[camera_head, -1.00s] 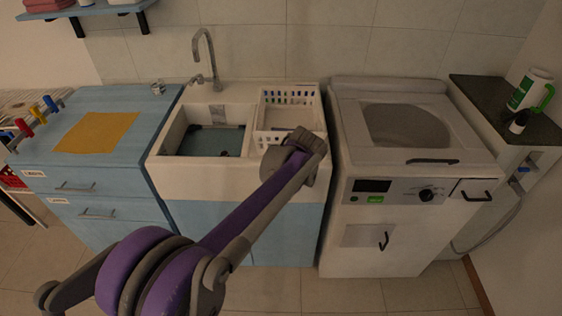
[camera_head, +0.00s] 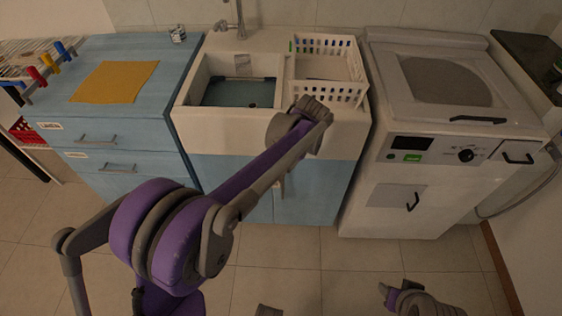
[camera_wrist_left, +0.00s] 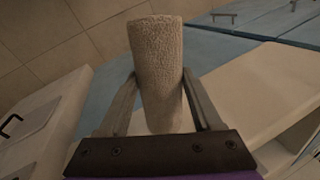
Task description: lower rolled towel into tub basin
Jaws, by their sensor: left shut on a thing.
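The rolled towel (camera_wrist_left: 157,65) is a pale, rough-textured cylinder in the left wrist view. It stands between the two fingers of my left gripper (camera_wrist_left: 160,100), which are shut on it. In the head view my left gripper (camera_head: 314,108) is over the front edge of the sink unit, at the basket's lower left corner; the towel cannot be made out there. The tub basin (camera_head: 225,93), with a dark blue-grey bottom, lies left of and beyond the gripper. My right gripper (camera_head: 390,293) shows at the bottom right, and its jaws are unclear.
A white basket (camera_head: 345,93) stands on the right part of the sink unit. A grey faucet (camera_head: 240,20) rises behind the basin. A white washing machine (camera_head: 440,100) stands on the right. A blue cabinet (camera_head: 150,100) with an orange cloth (camera_head: 115,82) is on the left.

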